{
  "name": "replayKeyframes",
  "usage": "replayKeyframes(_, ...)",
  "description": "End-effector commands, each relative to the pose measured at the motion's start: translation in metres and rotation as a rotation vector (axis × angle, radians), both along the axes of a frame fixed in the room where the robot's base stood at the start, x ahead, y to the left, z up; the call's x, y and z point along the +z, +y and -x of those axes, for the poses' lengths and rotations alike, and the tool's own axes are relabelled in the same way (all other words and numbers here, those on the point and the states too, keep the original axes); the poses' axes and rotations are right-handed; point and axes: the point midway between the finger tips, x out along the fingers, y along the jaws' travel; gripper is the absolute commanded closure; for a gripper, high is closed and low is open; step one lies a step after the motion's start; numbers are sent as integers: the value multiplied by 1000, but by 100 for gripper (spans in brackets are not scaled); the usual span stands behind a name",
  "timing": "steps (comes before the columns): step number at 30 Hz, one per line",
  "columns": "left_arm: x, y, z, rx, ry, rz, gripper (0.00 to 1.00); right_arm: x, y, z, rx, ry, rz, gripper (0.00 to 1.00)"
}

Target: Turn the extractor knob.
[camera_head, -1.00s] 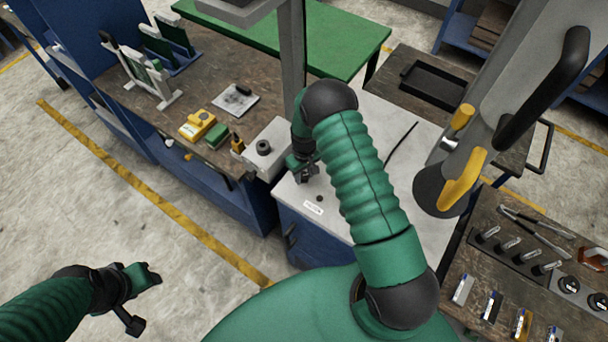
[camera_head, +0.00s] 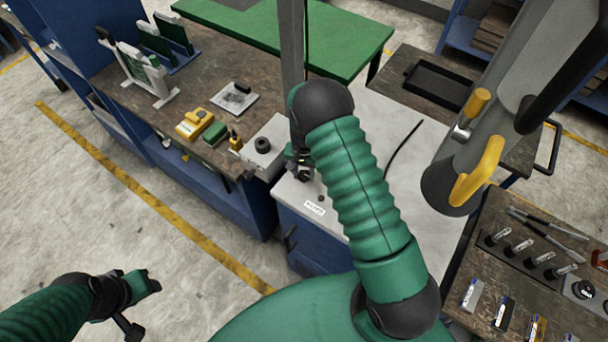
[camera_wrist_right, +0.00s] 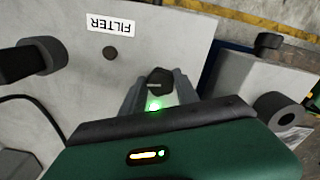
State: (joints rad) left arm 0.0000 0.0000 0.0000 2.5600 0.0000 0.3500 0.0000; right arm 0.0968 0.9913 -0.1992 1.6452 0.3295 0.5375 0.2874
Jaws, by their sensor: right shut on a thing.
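The extractor knob (camera_wrist_right: 160,82) is small and black with a pale line on its face. In the right wrist view it sits between the two grey fingers of my right gripper (camera_wrist_right: 160,92), which is shut on it. In the head view my right gripper (camera_head: 303,174) is at the left part of the pale cabinet top (camera_head: 345,212), and the knob is mostly hidden there. The FILTER label (camera_wrist_right: 111,24) and a small dark round spot (camera_wrist_right: 109,53) lie close to the knob. My left gripper (camera_head: 140,302) is open and empty over the floor at lower left.
A grey box with a black round part (camera_head: 262,145) stands left of my right gripper. A grey hood with a yellow handle (camera_head: 478,172) hangs at right. A tool bench (camera_head: 480,265) is at lower right. The floor at left is clear.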

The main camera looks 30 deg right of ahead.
Motion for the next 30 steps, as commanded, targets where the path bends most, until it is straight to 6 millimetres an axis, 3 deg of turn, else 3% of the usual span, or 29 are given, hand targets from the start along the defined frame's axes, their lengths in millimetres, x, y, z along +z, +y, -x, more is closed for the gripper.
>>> replayKeyframes(9,-6,0,0,0,0,0,56,-1,1,-1,-127,-1,-1,100)
replayKeyframes(25,-6,0,0,0,0,0,56,0,1,-1,-154,-1,-1,100)
replayKeyframes(26,-6,0,0,0,0,0,56,0,1,-1,-154,-1,-1,62)
replayKeyframes(30,-6,0,0,0,0,0,56,0,1,-1,-153,-1,-1,44)
